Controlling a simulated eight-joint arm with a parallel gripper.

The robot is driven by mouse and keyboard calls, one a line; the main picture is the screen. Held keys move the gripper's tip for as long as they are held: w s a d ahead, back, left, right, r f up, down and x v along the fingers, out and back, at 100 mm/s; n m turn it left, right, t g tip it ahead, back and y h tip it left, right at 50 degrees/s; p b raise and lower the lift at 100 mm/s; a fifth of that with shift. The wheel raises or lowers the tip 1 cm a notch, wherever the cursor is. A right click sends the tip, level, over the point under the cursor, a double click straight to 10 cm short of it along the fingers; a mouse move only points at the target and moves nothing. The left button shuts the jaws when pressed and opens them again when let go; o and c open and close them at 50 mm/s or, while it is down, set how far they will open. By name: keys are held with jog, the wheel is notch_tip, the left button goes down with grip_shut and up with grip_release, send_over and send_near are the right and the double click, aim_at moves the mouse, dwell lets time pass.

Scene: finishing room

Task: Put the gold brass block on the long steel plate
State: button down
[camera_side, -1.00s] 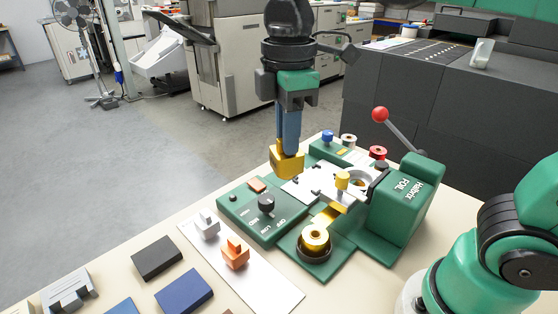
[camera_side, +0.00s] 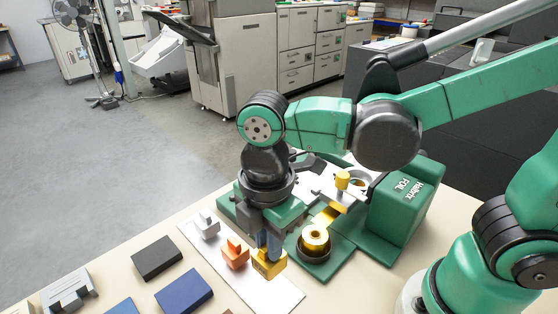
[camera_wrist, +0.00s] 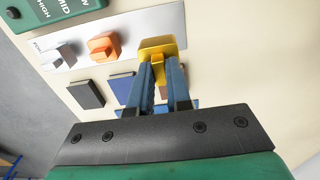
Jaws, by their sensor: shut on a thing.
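The gold brass block (camera_side: 268,264) is between the fingers of my gripper (camera_side: 268,246), which is shut on it. It is low over the right part of the long steel plate (camera_side: 283,291), in line with the other blocks. I cannot tell whether it touches the plate. In the wrist view the gold block (camera_wrist: 158,46) is at the fingertips of my gripper (camera_wrist: 160,62), over the plate's end (camera_wrist: 172,20). A silver block (camera_side: 207,225) and a copper-orange block (camera_side: 235,253) stand on the plate to its left.
The green foil machine (camera_side: 405,210) stands behind and right, with a gold foil roll (camera_side: 315,240) close to my gripper. A black block (camera_side: 156,258) and a blue block (camera_side: 184,291) lie on the cream table left of the plate. The plate's front right end is bare.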

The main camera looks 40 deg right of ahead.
aim_at(270, 271)
jog(key=shift+f, duration=3.3)
jog(key=c, duration=0.8)
grip_release()
jog(key=shift+f, duration=0.15)
notch_tip(270, 271, up, 12)
jog(key=w+d+m+t, duration=0.1)
jog(key=d+m+t, duration=0.1)
jog(key=d+m, duration=0.2)
jog(key=w+d+f+m+t, duration=0.1)
jog(key=d+m+t, duration=0.1)
jog(key=d+m, duration=0.3)
jog(key=w+d+f+m+t, duration=0.1)
jog(key=d+m+t, duration=0.2)
jog(key=m, duration=0.6)
jog(key=shift+w+d+f, duration=0.1)
jog(key=shift+w+d, duration=0.1)
jog(key=shift+d, duration=0.2)
jog(key=shift+w+d+f, duration=0.1)
jog(key=shift+w+d, duration=0.05)
jog(key=shift+d, duration=0.25)
